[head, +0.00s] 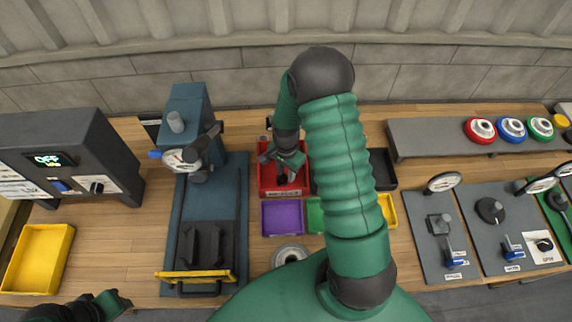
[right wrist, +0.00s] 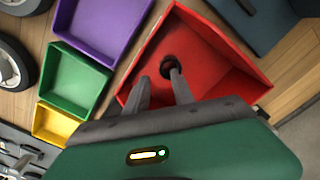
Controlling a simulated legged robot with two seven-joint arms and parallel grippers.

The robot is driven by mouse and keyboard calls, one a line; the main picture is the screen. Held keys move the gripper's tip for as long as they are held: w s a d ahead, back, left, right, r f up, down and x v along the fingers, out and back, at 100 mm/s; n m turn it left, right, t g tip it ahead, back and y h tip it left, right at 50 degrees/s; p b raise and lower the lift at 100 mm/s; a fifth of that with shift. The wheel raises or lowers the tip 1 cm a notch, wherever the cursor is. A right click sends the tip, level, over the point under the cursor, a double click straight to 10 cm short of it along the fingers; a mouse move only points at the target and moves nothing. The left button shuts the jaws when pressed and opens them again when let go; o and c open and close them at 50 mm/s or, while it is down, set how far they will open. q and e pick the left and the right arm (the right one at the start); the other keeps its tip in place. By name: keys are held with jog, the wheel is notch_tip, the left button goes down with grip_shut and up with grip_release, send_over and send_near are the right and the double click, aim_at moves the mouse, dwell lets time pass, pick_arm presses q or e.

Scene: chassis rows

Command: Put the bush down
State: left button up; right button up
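The bush (right wrist: 174,66) is a small dark ring in the right wrist view, inside the red bin (right wrist: 225,72), just past my right fingertips. My right gripper (right wrist: 162,80) has its two fingers apart, with a gap between them, and points down into that bin. The bush lies nearer the right-hand finger; whether it touches that finger I cannot tell. In the head view my right gripper (head: 284,174) is over the red bin (head: 268,188) and hides the bush. My left gripper (head: 112,302) is at the bottom left, partly cut off, its fingers unclear.
Purple (head: 282,217) and green (head: 314,214) bins stand in front of the red bin, with a black bin (head: 382,168) to the right. A blue press (head: 190,120) stands left. A yellow tray (head: 38,258) is at far left. My right arm covers the middle.

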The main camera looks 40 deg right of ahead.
notch_tip(320, 180, up, 8)
jog(key=s+a+r+n+t, duration=0.1)
jog(key=s+a+r+n, duration=0.2)
jog(key=a+n, duration=0.5)
jog(key=s+a+r+n+t, duration=0.1)
jog(key=s+a+r+n, duration=0.2)
jog(key=a+n, duration=0.5)
jog(key=shift+s+a+t, duration=0.25)
jog(key=shift+s+t, duration=0.05)
jog(key=shift+s+r, duration=0.1)
jog(key=shift+r, duration=0.05)
jog(key=shift+a, duration=0.35)
